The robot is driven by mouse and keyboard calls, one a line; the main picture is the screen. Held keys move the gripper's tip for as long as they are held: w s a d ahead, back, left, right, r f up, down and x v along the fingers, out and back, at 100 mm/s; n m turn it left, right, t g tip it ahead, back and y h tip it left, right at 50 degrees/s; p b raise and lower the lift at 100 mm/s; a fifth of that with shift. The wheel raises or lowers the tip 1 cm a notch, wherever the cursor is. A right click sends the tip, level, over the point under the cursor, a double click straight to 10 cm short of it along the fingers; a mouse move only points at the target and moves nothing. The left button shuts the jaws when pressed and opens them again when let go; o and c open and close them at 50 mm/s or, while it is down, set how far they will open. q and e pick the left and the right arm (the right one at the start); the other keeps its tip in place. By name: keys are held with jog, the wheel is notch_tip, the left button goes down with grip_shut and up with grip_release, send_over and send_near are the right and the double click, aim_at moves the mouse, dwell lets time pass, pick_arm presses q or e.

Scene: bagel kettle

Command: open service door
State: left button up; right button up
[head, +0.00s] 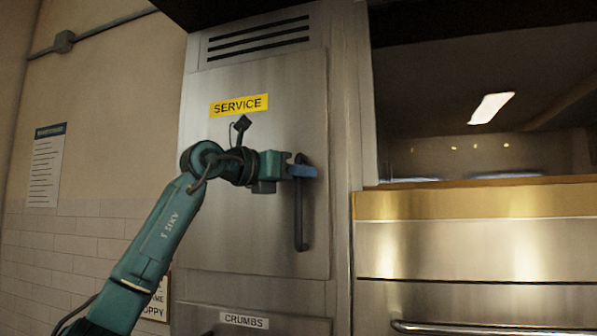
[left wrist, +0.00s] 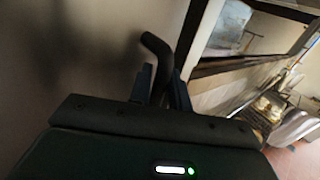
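The service door (head: 245,220) is a flat steel panel under a yellow SERVICE label (head: 239,105). It looks closed, flush with its frame. A dark vertical bar handle (head: 300,225) is on its right side. My left gripper (head: 302,171) is at the upper part of this handle, its blue fingers across the bar. In the left wrist view the handle's bent top (left wrist: 157,45) rises between the two fingers, which sit close on both sides of it. The gripper hides part of the handle. My right gripper is in neither view.
Below the door is a CRUMBS panel (head: 244,321). To the right are a steel front with a horizontal bar (head: 480,328) and a dark opening (head: 480,100) above it. A tan wall with a notice (head: 46,165) is at left. The space before the door looks clear.

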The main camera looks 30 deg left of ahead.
pick_arm(q)
jog(key=shift+c, duration=0.5)
grip_shut()
jog(key=shift+s, duration=0.1)
